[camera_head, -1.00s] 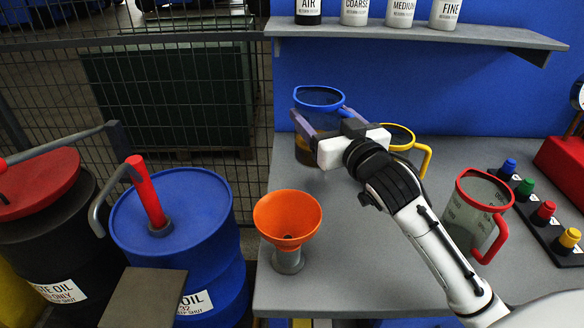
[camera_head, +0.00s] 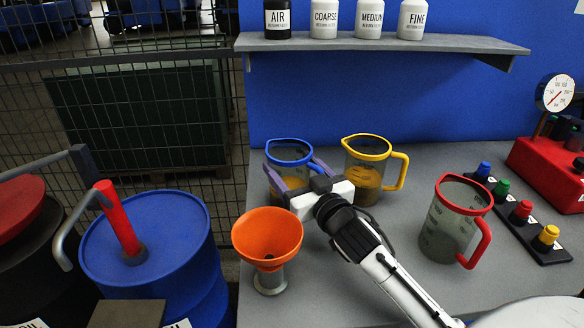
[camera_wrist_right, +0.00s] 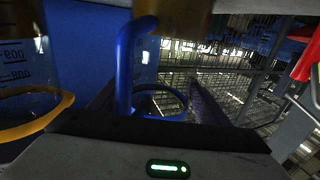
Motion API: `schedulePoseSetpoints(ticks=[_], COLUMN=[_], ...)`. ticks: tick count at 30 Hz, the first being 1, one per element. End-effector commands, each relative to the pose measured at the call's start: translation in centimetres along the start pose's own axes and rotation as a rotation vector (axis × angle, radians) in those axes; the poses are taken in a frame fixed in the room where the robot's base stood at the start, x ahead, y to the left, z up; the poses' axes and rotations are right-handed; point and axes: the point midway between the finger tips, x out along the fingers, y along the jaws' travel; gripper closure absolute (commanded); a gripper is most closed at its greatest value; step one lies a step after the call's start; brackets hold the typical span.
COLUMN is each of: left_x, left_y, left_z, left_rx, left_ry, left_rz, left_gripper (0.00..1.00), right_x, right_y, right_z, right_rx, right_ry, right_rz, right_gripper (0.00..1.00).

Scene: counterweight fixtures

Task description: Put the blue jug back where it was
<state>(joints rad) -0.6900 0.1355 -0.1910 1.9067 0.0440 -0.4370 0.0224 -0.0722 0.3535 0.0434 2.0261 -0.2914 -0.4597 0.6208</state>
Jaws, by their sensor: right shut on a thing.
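The blue jug (camera_head: 289,152) has a blue rim and a clear body with amber liquid low inside. It is at the back left of the bench, left of the yellow jug (camera_head: 366,170). My right gripper (camera_head: 287,178) is shut on the blue jug, with purple fingers on either side of its body. The fingers hide much of its lower part, so I cannot tell whether its base touches the bench. In the right wrist view the blue handle (camera_wrist_right: 124,70) is close to the camera. My left gripper is not in view.
An orange funnel (camera_head: 267,236) stands in front of the blue jug. A red-rimmed jug (camera_head: 455,220) and a row of coloured knobs (camera_head: 520,211) are on the right. A shelf (camera_head: 390,45) with bottles is above. A blue drum (camera_head: 150,245) is left of the bench.

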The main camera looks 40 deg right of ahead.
Motion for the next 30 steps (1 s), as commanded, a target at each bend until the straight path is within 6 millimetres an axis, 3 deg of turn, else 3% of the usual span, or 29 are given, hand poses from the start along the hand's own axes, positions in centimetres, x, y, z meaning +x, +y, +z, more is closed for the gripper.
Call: schedulePoseSetpoints(ticks=[7,8,11,21,26,30], left_x=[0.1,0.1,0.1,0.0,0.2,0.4], left_y=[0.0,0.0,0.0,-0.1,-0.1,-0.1], left_z=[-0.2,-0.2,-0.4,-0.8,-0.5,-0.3], left_rx=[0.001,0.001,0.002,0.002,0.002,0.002], left_ry=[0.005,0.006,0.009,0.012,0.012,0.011], left_rz=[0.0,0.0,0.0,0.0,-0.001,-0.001], left_gripper=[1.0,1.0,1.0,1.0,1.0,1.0], right_x=[0.0,0.0,0.0,0.0,-2.1,-5.1], right_y=[0.0,0.0,0.0,0.0,0.0,0.0], right_z=[0.0,0.2,0.1,-0.3,0.1,0.2], right_rx=[0.0,0.0,0.0,-0.001,0.002,0.002], right_ry=[0.004,0.0,0.0,0.001,-0.002,-0.003], right_rz=[0.0,0.001,0.001,0.0,0.0,0.001], right_gripper=[0.69,0.26,0.11,0.11,0.11,0.11])
